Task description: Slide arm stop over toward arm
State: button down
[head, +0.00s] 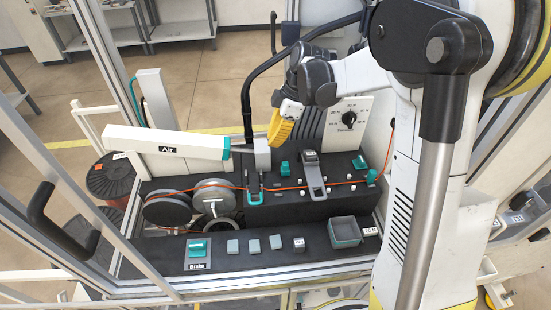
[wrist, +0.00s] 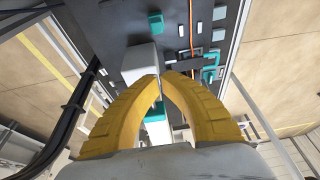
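The long white arm marked Air (head: 165,145) reaches right over the bench and ends in a teal tip (head: 226,149). A small light-grey block (head: 262,155), which looks like the arm stop, stands just right of this tip, with a narrow grey piece between them. In the wrist view the pale block (wrist: 139,63) lies just past my fingertips, with a teal piece (wrist: 156,112) seen between the fingers. My yellow gripper (head: 272,141) is just above and right of the block. Its fingertips (wrist: 161,77) meet or nearly meet; whether they touch the block is unclear.
An orange wire (head: 330,184) runs over wheels (head: 213,190) and the black bench top. A teal-handled clamp (head: 254,187), a grey lever (head: 313,175) and a dial panel (head: 348,121) stand nearby. A black post (head: 247,110) rises behind the block.

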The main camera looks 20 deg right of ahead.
aim_at(285, 168)
jog(key=x, duration=1)
jog(key=shift+b, duration=0.4)
jog(key=d, duration=0.3)
jog(key=shift+s+d, duration=0.15)
jog(key=shift+s, duration=0.2)
jog(key=shift+d, duration=0.3)
jog(key=shift+s+d, duration=0.1)
jog(key=d, duration=0.4)
jog(key=shift+s+b, duration=0.4)
jog(key=shift+a, duration=0.15)
